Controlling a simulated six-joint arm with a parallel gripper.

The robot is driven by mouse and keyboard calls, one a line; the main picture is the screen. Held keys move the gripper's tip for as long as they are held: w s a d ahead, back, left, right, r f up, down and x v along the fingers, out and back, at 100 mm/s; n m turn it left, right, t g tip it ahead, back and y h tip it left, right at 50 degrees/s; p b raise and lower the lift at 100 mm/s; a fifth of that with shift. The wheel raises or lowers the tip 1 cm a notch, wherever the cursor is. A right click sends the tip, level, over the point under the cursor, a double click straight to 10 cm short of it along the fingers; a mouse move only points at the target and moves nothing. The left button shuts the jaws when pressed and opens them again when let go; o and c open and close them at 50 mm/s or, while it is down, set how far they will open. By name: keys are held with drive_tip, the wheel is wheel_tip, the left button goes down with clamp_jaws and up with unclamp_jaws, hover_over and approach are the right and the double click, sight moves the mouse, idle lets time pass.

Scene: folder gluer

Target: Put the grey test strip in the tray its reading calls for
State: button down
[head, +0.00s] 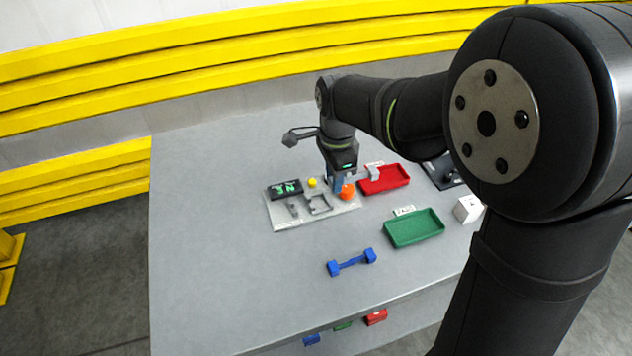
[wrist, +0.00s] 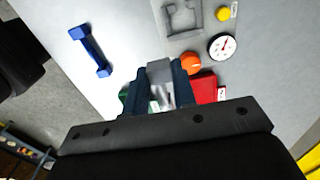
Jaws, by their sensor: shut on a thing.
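My gripper (head: 342,187) is over the right part of a pale plate. In the wrist view its blue fingers (wrist: 162,88) are shut on the grey test strip (wrist: 158,72), which is partly hidden between them. The red tray (head: 397,188) is right of the gripper, also in the wrist view (wrist: 206,88). The green tray (head: 413,230) lies nearer the front; little of it shows in the wrist view. Both have white labels, too small to read. A dial (wrist: 222,46) with a red needle shows in the wrist view; its scale is unreadable.
The plate (head: 275,222) carries a dark display (head: 285,189) with unclear green characters, a yellow button (head: 312,182), an orange knob (head: 347,191) and a grey bracket (head: 319,206). A blue dumbbell-shaped part (head: 351,262) and white cube (head: 468,209) stand apart. The left tabletop is clear.

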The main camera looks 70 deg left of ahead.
approach(368, 184)
drive_tip(key=shift+s+d+f, duration=0.1)
drive_tip(key=shift+s, duration=0.05)
drive_tip(key=shift+f, duration=3)
drive_tip(key=c, duration=1.1)
unclamp_jaws()
drive_tip(key=shift+r, duration=0.1)
drive_tip(key=shift+r, duration=4.95)
